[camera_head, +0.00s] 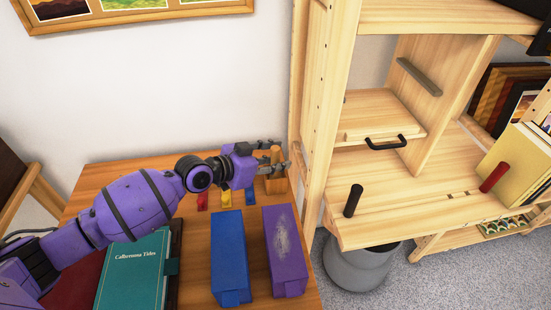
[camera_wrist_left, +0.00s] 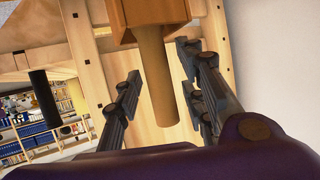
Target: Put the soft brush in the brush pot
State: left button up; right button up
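A pale wooden cylinder stands up from a wider wooden block (camera_head: 274,184) at the table's back right corner. The wrist view shows the cylinder (camera_wrist_left: 154,75) and block (camera_wrist_left: 150,14) close up, apparently upside down. They may be the soft brush's handle and the brush pot, but I cannot tell for sure; no bristles show. My left gripper (camera_head: 280,164) is at the cylinder. In the wrist view its fingers (camera_wrist_left: 160,62) are apart, with the cylinder between them and gaps visible at its sides. My right gripper is not in view.
A blue box (camera_head: 229,255) and purple box (camera_head: 284,245) stand on the table (camera_head: 130,172), beside a teal book (camera_head: 133,268). A wooden shelf unit (camera_head: 420,222) rises close right of the gripper. A grey bin (camera_head: 358,268) stands below it. The wall is behind.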

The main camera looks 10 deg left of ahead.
pick_arm(q)
jog(key=shift+r, duration=0.1)
jog(key=shift+r, duration=0.25)
jog(key=v, duration=1.2)
jog(key=shift+f, duration=0.15)
